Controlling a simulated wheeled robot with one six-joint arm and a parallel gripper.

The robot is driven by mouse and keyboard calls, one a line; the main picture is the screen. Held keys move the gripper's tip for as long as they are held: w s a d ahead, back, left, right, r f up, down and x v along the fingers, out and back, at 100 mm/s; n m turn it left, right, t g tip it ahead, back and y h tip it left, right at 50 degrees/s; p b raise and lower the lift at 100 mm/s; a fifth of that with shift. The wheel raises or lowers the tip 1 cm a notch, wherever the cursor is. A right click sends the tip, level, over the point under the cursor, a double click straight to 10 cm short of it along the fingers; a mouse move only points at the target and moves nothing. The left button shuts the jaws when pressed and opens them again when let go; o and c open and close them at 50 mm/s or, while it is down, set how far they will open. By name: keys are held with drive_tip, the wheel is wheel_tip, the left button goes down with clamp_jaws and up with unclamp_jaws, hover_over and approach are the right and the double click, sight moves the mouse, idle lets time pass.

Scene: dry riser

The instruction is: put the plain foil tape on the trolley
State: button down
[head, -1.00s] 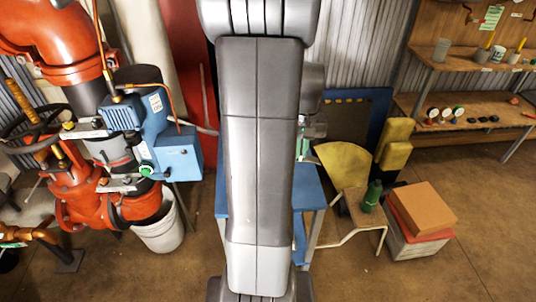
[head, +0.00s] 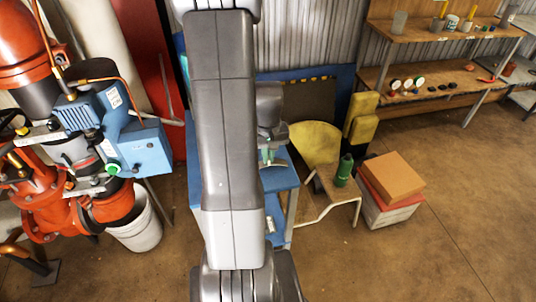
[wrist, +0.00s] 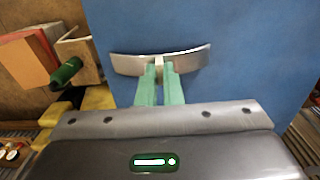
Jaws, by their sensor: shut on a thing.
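The plain foil tape (wrist: 190,61) shows in the wrist view as a silvery curved band. My gripper (wrist: 159,72) has its green fingers shut on the band's middle, with a pale strip between them. A flat blue surface fills the view behind the tape. In the head view my gripper (head: 268,156) is beside my arm, over a blue-topped stand (head: 281,180); the tape cannot be made out there. My arm hides much of this stand. I cannot tell whether it is the trolley.
A chair (head: 338,185) with a green bottle (head: 344,170) stands right of the blue stand, beside stacked boxes (head: 391,180). A wooden workbench (head: 440,90) and a grey metal rack (head: 522,66) stand further right. Red pipework and a white bucket (head: 136,225) are left. Floor at lower right is clear.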

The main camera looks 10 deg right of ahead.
drive_tip(key=c, duration=1.6)
unclamp_jaws()
wheel_tip(320, 180, up, 12)
